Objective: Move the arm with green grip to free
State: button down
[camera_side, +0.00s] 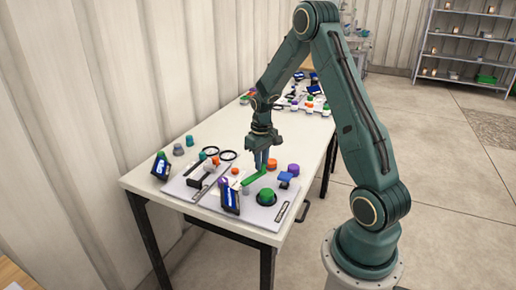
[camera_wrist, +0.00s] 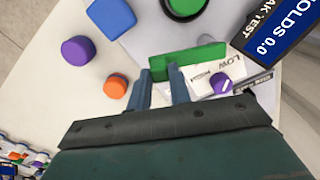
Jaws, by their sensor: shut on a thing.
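The arm with the green grip shows as a green bar (camera_side: 255,175) on the near right light plate in the side view. In the wrist view the green bar (camera_wrist: 197,60) lies across the fingertips. My gripper (camera_side: 262,166) points down at the bar's upper end; in the wrist view its two blue-grey fingers (camera_wrist: 160,77) are shut on the bar near its left end. Any "free" marking is not readable.
A display reading "HOLDS 0.0" (camera_wrist: 284,38) stands right of the bar. A round green knob (camera_side: 266,196), a blue piece (camera_side: 287,178), an orange cap (camera_wrist: 116,87) and a purple cap (camera_wrist: 77,49) stand nearby. A second plate (camera_side: 180,188) lies left. More parts sit farther back.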

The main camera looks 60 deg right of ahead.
jog(key=shift+w+d+n, duration=0.15)
jog(key=shift+w+n, duration=0.45)
jog(key=shift+n, duration=0.4)
jog(key=shift+w, duration=0.1)
jog(key=c, duration=1.3)
grip_release()
jog(key=shift+r, duration=0.1)
notch_tip(320, 180, up, 14)
jog(key=shift+f, duration=0.15)
